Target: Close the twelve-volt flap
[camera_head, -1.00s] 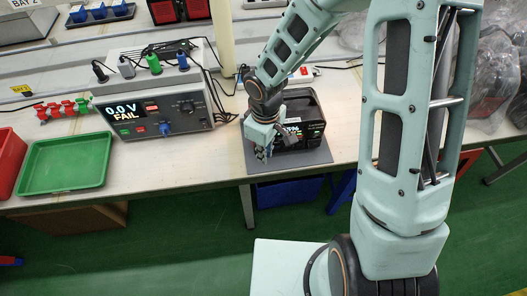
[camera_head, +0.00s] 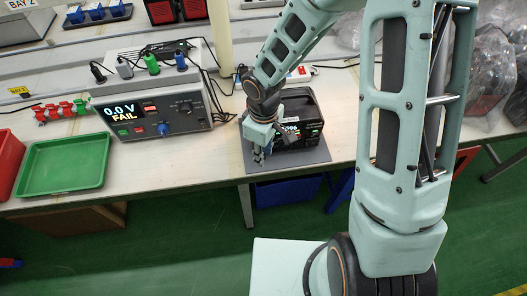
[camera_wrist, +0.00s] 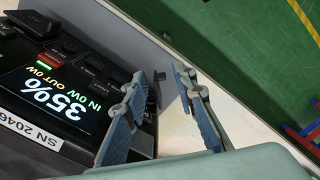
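The black power station (camera_head: 300,104) stands on a grey mat on the bench. In the wrist view its front panel (camera_wrist: 48,100) fills the left side, with a lit display reading 35%. A small dark piece (camera_wrist: 159,90) shows beyond the left finger, near the panel's edge. It may be the twelve-volt flap, but I cannot tell. My gripper (camera_head: 259,157) is at the front left corner of the station. In the wrist view its two fingers (camera_wrist: 163,76) are apart, with nothing held between them. The left finger hides part of the panel.
The grey mat (camera_head: 312,157) reaches near the bench's front edge. A test unit (camera_head: 150,110) showing 0.0 V FAIL stands to the left, with cables on top. A green tray (camera_head: 62,165) lies farther left. The green floor (camera_head: 180,250) is open in front.

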